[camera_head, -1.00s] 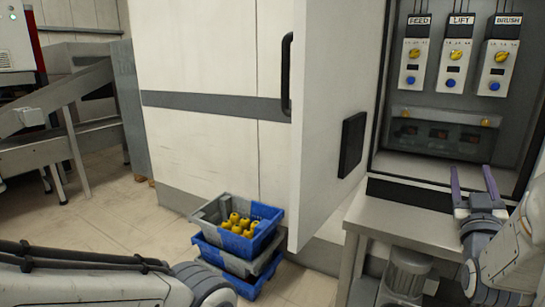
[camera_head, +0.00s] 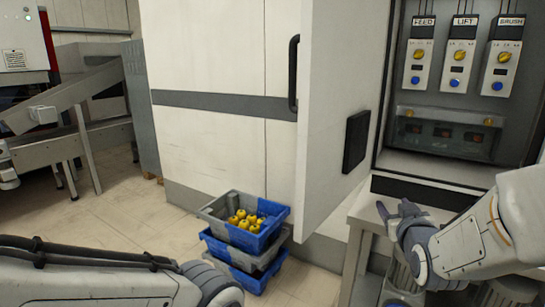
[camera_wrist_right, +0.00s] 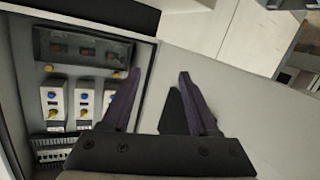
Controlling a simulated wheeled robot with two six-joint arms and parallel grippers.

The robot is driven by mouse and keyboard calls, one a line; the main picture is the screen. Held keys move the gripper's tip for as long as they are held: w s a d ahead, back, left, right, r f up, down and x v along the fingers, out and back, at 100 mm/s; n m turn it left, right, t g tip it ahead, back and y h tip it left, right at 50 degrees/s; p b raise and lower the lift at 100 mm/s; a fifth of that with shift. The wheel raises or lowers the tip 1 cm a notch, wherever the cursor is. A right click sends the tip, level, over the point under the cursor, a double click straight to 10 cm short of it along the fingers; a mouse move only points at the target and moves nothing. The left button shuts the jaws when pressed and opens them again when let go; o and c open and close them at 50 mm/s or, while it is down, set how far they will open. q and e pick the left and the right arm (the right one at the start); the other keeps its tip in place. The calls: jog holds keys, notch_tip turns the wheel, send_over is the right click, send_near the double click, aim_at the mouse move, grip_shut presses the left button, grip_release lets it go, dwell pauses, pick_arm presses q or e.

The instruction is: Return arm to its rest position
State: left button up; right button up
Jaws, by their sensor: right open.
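My right gripper (camera_head: 396,208) is open and empty in the head view, low in front of the cabinet and over the steel table (camera_head: 361,214). Its two purple fingers also show spread apart in the right wrist view (camera_wrist_right: 158,100), with nothing between them. My left arm lies across the lower left of the head view, and its gripper is out of sight. The open control cabinet (camera_head: 455,165) holds three switch boxes labelled FEED (camera_head: 419,63), LIFT (camera_head: 457,67) and BRUSH (camera_head: 499,70), each with a yellow knob and a blue button.
The open cabinet door (camera_head: 330,110) stands left of my right gripper. Stacked blue and grey crates (camera_head: 273,226) with yellow items in the top one stand on the floor. A grey conveyor (camera_head: 60,145) is at the far left. The floor between is clear.

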jog(key=s+a+f+n+g+y, duration=0.25)
jog(key=s+a+f+g, duration=0.2)
jog(key=a, duration=0.45)
jog(key=s+a+f+n+g+y, duration=0.1)
jog(key=s+a+f+g+y, duration=0.2)
jog(key=s+a+f, duration=0.5)
jog(key=s+a+n+g+h, duration=0.1)
jog(key=s+a+n+g, duration=0.2)
jog(key=s, duration=0.6)
jog(key=s+a+n+g, duration=0.1)
jog(key=s+a+g, duration=0.35)
jog(key=s, duration=0.45)
notch_tip(320, 180, up, 31)
jog(key=d+p, duration=0.1)
jog(key=p, duration=3)
jog(key=shift+s+d+f+g+h+p, duration=0.15)
jog(key=shift+s+g+h+p, duration=0.15)
jog(key=shift+s+g+h, duration=0.1)
